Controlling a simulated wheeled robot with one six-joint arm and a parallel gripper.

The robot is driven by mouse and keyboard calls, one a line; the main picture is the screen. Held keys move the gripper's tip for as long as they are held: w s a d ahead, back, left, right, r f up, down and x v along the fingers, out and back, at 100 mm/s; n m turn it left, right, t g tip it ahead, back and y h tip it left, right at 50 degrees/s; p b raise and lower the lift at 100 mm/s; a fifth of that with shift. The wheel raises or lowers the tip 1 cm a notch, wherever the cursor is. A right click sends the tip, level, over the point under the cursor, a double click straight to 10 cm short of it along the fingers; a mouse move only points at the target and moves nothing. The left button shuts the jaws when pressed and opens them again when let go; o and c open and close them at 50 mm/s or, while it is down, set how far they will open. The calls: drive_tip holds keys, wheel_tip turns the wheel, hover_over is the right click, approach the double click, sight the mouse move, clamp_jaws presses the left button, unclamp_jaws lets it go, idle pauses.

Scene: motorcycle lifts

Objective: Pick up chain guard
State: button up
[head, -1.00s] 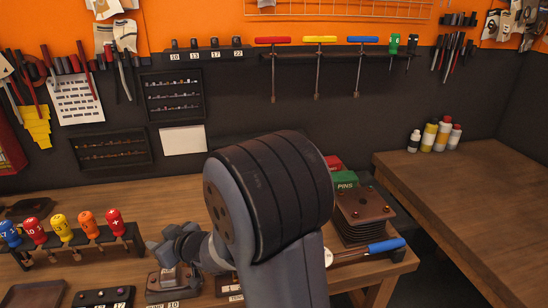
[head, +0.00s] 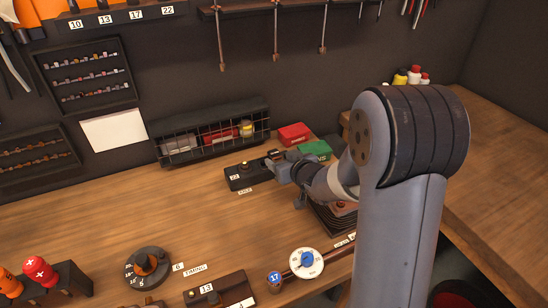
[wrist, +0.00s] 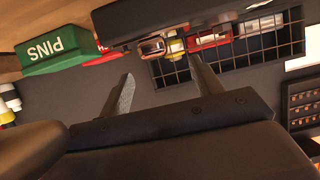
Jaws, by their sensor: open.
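My gripper (head: 274,160) is at the right end of a black holder (head: 240,180) on the workbench, in front of the wire basket. In the wrist view my gripper (wrist: 161,66) is open, with its two fingers apart and nothing held between them. A small piece with a coppery rim (wrist: 152,47) shows just beyond the fingertips, at the edge of a dark block (wrist: 180,18). It may be the chain guard, but I cannot tell. My arm hides part of the bench on the right.
A wire basket (head: 165,156) stands against the wall. A red box (head: 294,134) and a green PINS box (head: 315,150) are close to my gripper. A dark stack of plates (head: 328,218) lies partly behind my arm. The left middle of the bench is clear.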

sight(275, 154)
drive_tip(key=x, duration=0.3)
drive_tip(key=shift+w+d+f+p, duration=0.1)
drive_tip(key=shift+w+d+p, duration=0.05)
drive_tip(key=shift+w+p, duration=0.2)
drive_tip(key=shift+w+a+f, duration=0.25)
drive_tip(key=shift+w+f, duration=0.05)
drive_tip(key=shift+w, duration=0.35)
drive_tip(key=shift+c, duration=0.5)
drive_tip(key=c, duration=1)
